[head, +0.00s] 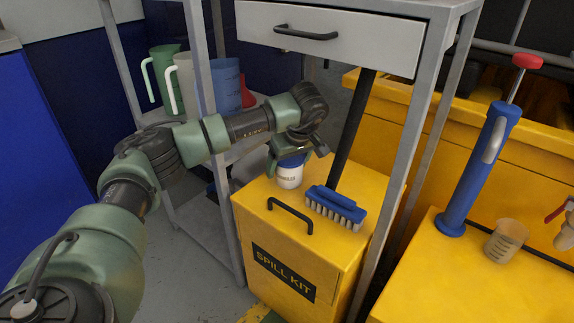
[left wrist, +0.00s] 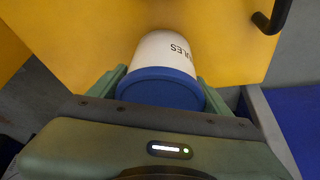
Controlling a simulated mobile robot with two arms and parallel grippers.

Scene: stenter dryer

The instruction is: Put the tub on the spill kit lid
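The tub (head: 289,177), white with a blue lid, is upright at the back left of the yellow spill kit lid (head: 262,196). Its base appears to be at the lid surface; I cannot tell whether it bears weight there. My left gripper (head: 290,155) is over the tub from above, with a finger on each side. In the left wrist view, the tub (left wrist: 165,58) sits between the fingers of the left gripper (left wrist: 162,75), which appear to touch both sides. My right gripper is not in view.
A blue brush (head: 335,207) lies on the spill kit lid right of the tub, near a black handle (head: 290,214). A grey drawer frame (head: 330,35) stands above. A blue pump (head: 480,170) and beaker (head: 506,241) stand on yellow at right. Jugs (head: 168,78) are on the left shelf.

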